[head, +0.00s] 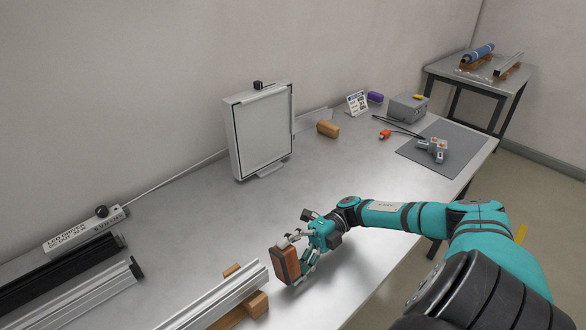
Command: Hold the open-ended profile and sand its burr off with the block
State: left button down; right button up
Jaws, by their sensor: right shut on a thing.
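My right gripper (295,259) is shut on the sanding block (279,267), a reddish-brown block with dark edges. It holds the block upright beside the near right end of a silver aluminium profile (217,296). From this angle I cannot tell whether the block touches the profile's end. The profile lies on wooden supports (257,305), and its other end runs out of the bottom of the view. No burr can be made out at this size. My left gripper is not in view.
A black profile (55,270) and another silver profile (85,298) lie at the left, near the LED driver (85,230). A framed lightbox (262,133) stands at the back. A grey mat (410,153) lies at right. The bench middle is clear.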

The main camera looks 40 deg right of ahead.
jog(key=shift+a, duration=0.85)
dwell(0.5)
jog(key=shift+w+d, duration=0.15)
jog(key=shift+w, duration=2.8)
jog(key=shift+s+a, duration=0.2)
jog(key=shift+s, duration=1.3)
jog(key=shift+s+a, duration=0.15)
jog(key=shift+s, duration=1.3)
jog(key=shift+s+d, duration=0.1)
jog(key=shift+d, duration=2.95)
